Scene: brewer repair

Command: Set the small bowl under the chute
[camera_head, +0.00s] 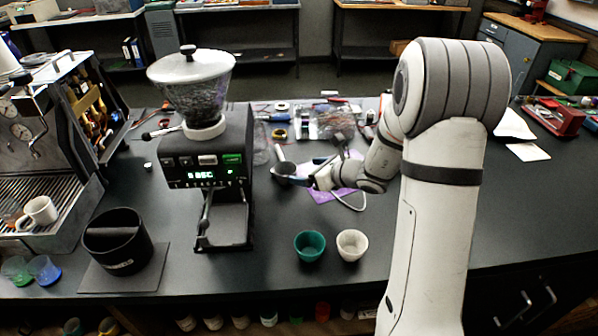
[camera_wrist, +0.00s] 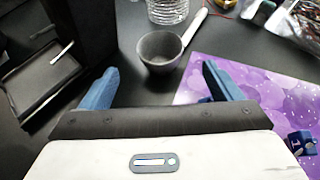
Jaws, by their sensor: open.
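A small grey bowl (camera_head: 284,169) with a light handle sits on the dark counter, right of the grinder (camera_head: 208,160). In the wrist view the grey bowl (camera_wrist: 160,50) lies just ahead of my gripper (camera_wrist: 160,70), centred between the blue fingers. My gripper (camera_head: 305,170) is open and appears empty, with its fingertips close to the bowl. The grinder's chute (camera_head: 206,200) hangs above a low black tray (camera_head: 226,232). A green bowl (camera_head: 310,246) and a white bowl (camera_head: 352,245) stand nearer the counter's front edge.
A purple mat (camera_wrist: 250,95) lies right of the grey bowl, with a small blue object (camera_wrist: 300,142) on it. A clear container (camera_wrist: 167,10) stands behind the bowl. An espresso machine (camera_head: 50,140) and a black knock box (camera_head: 117,241) are at left.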

